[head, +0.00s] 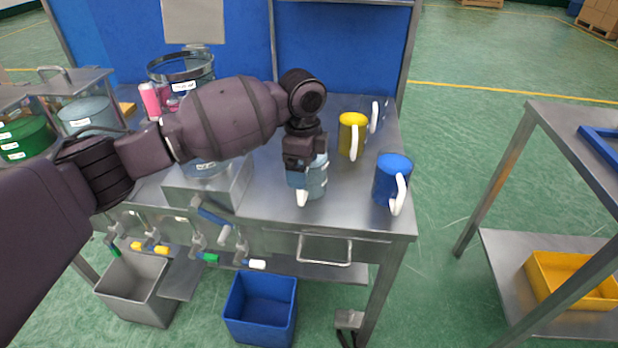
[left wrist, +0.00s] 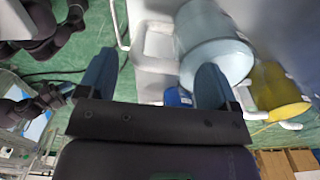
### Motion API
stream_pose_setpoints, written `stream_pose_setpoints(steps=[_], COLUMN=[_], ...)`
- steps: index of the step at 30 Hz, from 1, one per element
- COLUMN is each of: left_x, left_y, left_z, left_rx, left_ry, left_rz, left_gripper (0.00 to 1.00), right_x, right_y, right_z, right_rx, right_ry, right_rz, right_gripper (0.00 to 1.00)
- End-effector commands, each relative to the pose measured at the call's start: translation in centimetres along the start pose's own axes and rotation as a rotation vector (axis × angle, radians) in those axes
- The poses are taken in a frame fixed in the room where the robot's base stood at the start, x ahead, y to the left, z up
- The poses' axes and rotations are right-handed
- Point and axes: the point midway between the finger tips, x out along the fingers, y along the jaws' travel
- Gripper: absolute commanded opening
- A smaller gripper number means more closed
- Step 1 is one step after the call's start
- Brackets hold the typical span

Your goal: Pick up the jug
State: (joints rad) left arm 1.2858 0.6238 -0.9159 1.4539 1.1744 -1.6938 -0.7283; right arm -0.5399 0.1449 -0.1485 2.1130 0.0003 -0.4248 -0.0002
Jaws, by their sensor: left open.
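A pale blue jug (head: 318,182) with a white handle stands on the metal workbench (head: 270,205), partly hidden behind my left gripper. My left gripper (head: 300,176) points down at the jug, close to its handle side. In the left wrist view the pale blue jug (left wrist: 215,42) is large, its white handle (left wrist: 157,45) lying between the spread fingers of my left gripper (left wrist: 155,82). One finger overlaps the jug's body; I cannot tell whether they touch. A blue jug (head: 390,180), a yellow jug (head: 351,136) and a grey jug (head: 376,112) stand to the right. My right gripper is not seen.
A metal box stand (head: 190,190) and a round glass vessel (head: 180,68) are on the bench's left side. Taps line the front, above a grey bin (head: 135,290) and a blue bin (head: 262,310). A side table (head: 560,130) stands right, across clear floor.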

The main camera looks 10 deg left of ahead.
Motion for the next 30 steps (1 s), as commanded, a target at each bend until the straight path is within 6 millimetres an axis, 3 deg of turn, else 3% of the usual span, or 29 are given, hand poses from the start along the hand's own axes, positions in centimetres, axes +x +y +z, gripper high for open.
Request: stream_pose_setpoints(steps=[8, 25, 30], left_x=[0.5, 0.6, 0.5], left_y=[0.0, 0.0, -0.1], left_z=[0.0, 0.0, -0.1], left_rx=[0.0, 0.0, 0.0], left_ry=[0.0, 0.0, 0.001], left_rz=[-0.003, -0.002, -0.004], left_gripper=[0.85, 0.0, 0.0], right_x=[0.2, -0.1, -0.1], right_y=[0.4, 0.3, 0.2], right_z=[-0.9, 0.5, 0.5], right_rx=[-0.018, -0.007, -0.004], right_ry=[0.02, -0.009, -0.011], right_rz=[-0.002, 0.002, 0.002], right_gripper=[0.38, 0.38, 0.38])
